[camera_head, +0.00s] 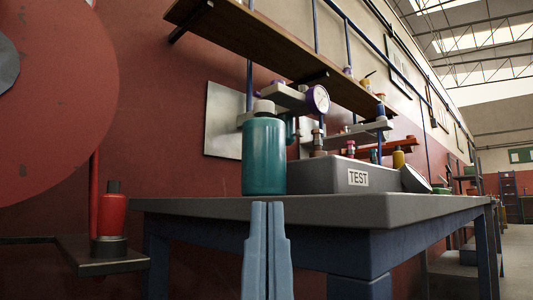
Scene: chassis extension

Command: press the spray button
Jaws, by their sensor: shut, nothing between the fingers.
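A teal bottle (264,156) stands upright near the left end of the grey table top (350,207). A pale grey cap-like top (263,107) sits on it; I cannot tell whether this is the spray button. My gripper (267,205) shows at the bottom centre as two light blue fingers pointing up, shut together and empty. The fingertips appear just below the bottle's base, in front of the table edge. I cannot tell how far they are from the bottle.
A grey box marked TEST (357,178) stands right of the bottle, with gauge equipment (317,98) behind. A wooden shelf (280,55) hangs above. At left are a red canister (112,215) on a low dark ledge and a large red disc (60,100).

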